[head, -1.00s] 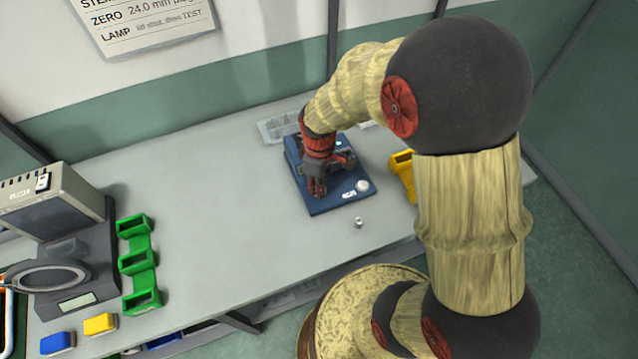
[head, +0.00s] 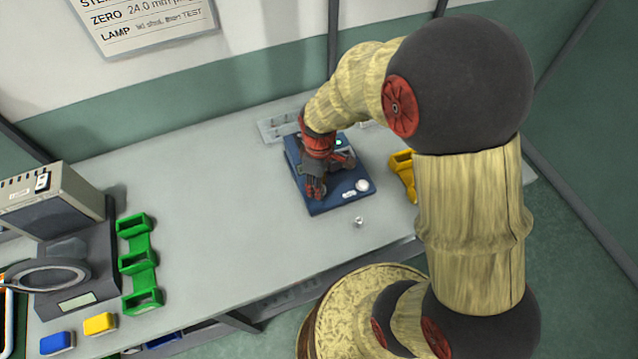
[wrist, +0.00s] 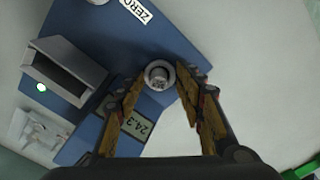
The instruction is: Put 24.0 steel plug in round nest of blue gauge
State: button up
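The blue gauge (head: 322,203) lies on the bench under my gripper (head: 317,192). A short grey steel plug (wrist: 158,77) with a marked top stands upright in the pale round nest on the gauge. My gripper (wrist: 163,76) is open, with one yellow-padded finger on each side of the plug and a gap to both. In the head view my gripper hides the nest and the plug.
A small steel piece (head: 359,222) lies on the bench in front of the gauge. A yellow holder (head: 402,176) is at its right, a clear tray (head: 279,127) behind it. Green holders (head: 138,262) and a grey machine (head: 62,228) stand at the left. The bench between is clear.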

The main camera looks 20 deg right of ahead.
notch_tip(320, 180, up, 12)
dwell(0.4)
jog(key=shift+f, duration=0.1)
dwell(0.6)
jog(key=s+r+m+t, duration=0.5)
jog(key=s+r+m, duration=0.4)
jog(key=s+r, duration=0.5)
jog(key=shift+r+t, duration=0.3)
jog(key=shift+r, duration=0.45)
jog(key=shift+w, duration=0.1)
jog(key=shift+c, duration=0.8)
